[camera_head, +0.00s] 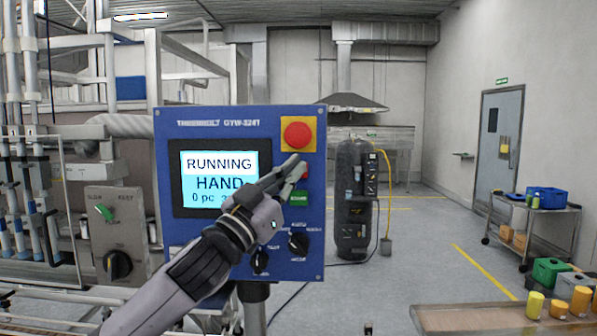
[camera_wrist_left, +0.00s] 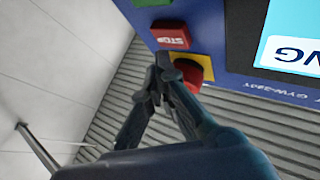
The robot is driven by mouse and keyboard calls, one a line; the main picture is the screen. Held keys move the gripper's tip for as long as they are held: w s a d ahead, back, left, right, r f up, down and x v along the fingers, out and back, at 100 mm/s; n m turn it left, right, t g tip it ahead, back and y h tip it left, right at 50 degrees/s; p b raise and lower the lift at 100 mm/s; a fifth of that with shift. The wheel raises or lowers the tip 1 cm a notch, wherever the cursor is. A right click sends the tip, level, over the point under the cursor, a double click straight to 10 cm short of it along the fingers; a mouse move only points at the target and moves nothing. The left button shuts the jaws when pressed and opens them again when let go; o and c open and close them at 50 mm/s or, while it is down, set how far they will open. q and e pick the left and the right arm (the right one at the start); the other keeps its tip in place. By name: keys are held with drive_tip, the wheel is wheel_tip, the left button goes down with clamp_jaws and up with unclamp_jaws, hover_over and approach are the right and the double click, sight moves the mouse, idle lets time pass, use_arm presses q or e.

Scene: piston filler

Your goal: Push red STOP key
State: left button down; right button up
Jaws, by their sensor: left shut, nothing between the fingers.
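The red STOP key (camera_wrist_left: 171,36) shows clearly in the left wrist view, on the blue control panel (camera_head: 240,118). In the head view only a small red edge of it (camera_head: 305,173) shows behind my fingers. My left gripper (camera_head: 297,163) is shut and empty, with its fingertips in front of the panel at the STOP key's height. In the left wrist view its fingertips (camera_wrist_left: 163,62) appear just beside the STOP key, near the red mushroom button (camera_wrist_left: 189,75). I cannot tell whether they touch the panel. The screen (camera_head: 212,163) reads RUNNING, HAND. My right gripper is out of view.
The red mushroom button on its yellow plate sits just above the STOP key, and a green key (camera_head: 299,198) just below. Black knobs (camera_head: 299,242) are lower on the panel. A grey switch box (camera_head: 117,228) stands left. Open floor lies to the right.

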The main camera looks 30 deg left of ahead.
use_arm(q)
drive_tip(key=shift+w+a, duration=0.25)
drive_tip(key=shift+w, duration=0.15)
drive_tip(key=shift+w+a+p, duration=0.25)
drive_tip(key=shift+w+p, duration=0.05)
idle(1.0)
drive_tip(key=shift+d, duration=0.1)
drive_tip(key=shift+s+d, duration=0.35)
drive_tip(key=shift+s, duration=0.3)
drive_tip(key=shift+s+d, duration=0.1)
drive_tip(key=shift+s+d+b, duration=0.2)
drive_tip(key=shift+s+d, duration=0.2)
drive_tip(key=shift+s, duration=0.3)
drive_tip(key=shift+s+d+b, duration=0.25)
drive_tip(key=shift+s+d, duration=0.15)
drive_tip(key=shift+s, duration=0.25)
drive_tip(key=shift+s+d+b, duration=0.2)
drive_tip(key=shift+s+d, duration=0.2)
drive_tip(key=shift+s, duration=0.3)
drive_tip(key=shift+f, duration=0.1)
